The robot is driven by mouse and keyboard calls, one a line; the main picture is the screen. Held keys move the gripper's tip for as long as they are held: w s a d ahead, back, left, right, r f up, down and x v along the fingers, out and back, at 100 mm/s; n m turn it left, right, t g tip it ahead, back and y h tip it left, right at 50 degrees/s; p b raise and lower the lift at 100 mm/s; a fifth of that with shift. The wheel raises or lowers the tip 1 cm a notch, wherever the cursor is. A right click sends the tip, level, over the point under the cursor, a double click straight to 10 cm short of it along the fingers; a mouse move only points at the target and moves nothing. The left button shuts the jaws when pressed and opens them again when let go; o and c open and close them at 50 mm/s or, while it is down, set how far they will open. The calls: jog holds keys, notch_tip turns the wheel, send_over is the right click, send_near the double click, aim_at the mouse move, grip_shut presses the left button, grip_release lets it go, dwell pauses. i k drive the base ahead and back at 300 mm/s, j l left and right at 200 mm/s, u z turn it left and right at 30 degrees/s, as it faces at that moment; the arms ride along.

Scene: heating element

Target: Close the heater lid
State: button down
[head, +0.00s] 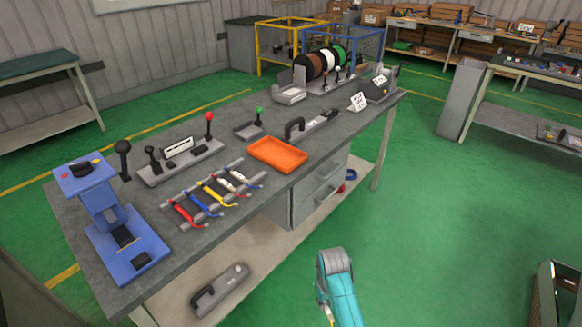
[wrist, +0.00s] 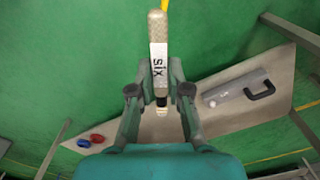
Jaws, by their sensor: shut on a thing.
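My gripper (wrist: 160,82) shows in the wrist view, its fingers closed on the sides of a long pale piece (wrist: 158,30) with a white label reading "six". The head view shows part of my teal arm at the bottom, but I cannot make out the fingers there. I cannot tell for sure which thing is the heater. A grey device with a black handle (head: 312,126) lies on the bench top, and its lid state is unclear. A similar grey case with a black handle (head: 220,290) lies on the lower shelf; it also shows in the wrist view (wrist: 238,92). My gripper is apart from both.
The grey bench (head: 225,110) carries an orange tray (head: 277,154), a rack of coloured cables (head: 213,194), a blue press (head: 125,240), lever fixtures and cable spools. Red and blue rolls (wrist: 90,140) lie on the lower shelf.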

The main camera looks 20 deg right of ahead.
aim_at(285, 78)
jog(key=i+l, duration=0.15)
jog(key=l, duration=0.2)
jog(key=i+l+u, duration=0.15)
jog(key=l, duration=0.2)
jog(key=i+l, duration=0.2)
jog(key=l, duration=0.2)
jog(key=i+l+u, duration=0.1)
jog(key=l, duration=0.3)
jog(key=i+l, duration=0.15)
jog(key=l, duration=0.2)
jog(key=u, duration=0.05)
